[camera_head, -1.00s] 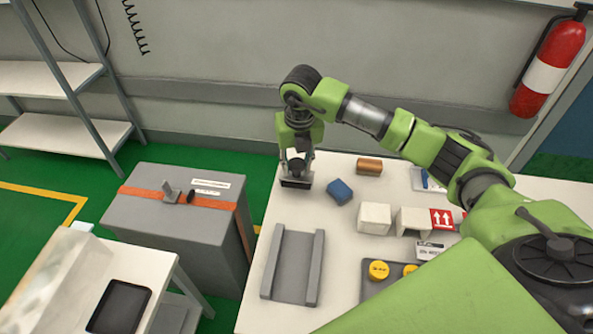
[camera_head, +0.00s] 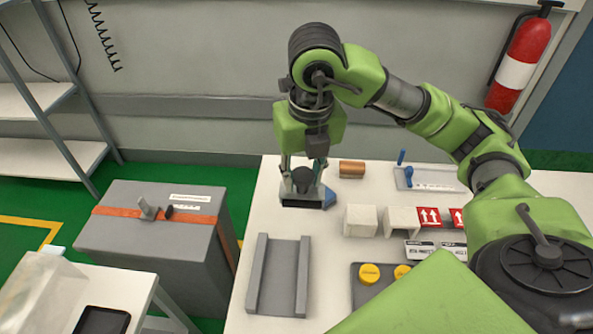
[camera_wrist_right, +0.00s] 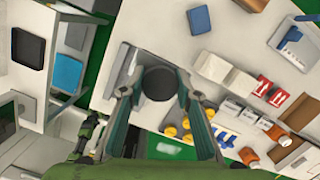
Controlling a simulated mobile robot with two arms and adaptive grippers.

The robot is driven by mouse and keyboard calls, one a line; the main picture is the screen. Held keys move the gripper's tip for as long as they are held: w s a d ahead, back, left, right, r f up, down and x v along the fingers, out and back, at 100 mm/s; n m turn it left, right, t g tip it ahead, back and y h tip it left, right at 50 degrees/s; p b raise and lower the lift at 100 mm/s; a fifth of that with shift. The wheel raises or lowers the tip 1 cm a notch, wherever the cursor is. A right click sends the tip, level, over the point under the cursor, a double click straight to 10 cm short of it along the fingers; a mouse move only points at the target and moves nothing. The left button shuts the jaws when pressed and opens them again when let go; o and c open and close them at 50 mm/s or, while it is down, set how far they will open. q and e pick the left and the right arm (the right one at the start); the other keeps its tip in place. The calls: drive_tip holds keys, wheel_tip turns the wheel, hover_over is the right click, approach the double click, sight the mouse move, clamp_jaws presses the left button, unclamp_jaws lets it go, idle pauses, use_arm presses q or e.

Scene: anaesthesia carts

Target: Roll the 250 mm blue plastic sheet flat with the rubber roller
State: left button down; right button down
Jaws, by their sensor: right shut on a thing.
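My right gripper (camera_head: 304,183) points down over the bench, shut on a dark piece that I take for the rubber roller (camera_head: 302,203). In the right wrist view the roller (camera_wrist_right: 160,84) is a dark round shape between the fingers. I cannot tell whether it touches the bench. A grey channel with two raised rails (camera_head: 280,275) lies in front of the gripper; no blue sheet shows in it. A flat blue square (camera_wrist_right: 68,73) at the left of the right wrist view may be the sheet; I cannot be sure.
A blue block (camera_head: 328,197) lies close behind the roller. A copper-brown block (camera_head: 352,169), white blocks (camera_head: 361,220) and yellow-capped items (camera_head: 370,273) stand to the right. A grey box with an orange strap (camera_head: 160,215) stands left of the bench.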

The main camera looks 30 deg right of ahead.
drive_tip(key=c, duration=2.2)
unclamp_jaws()
drive_tip(key=c, duration=0.3)
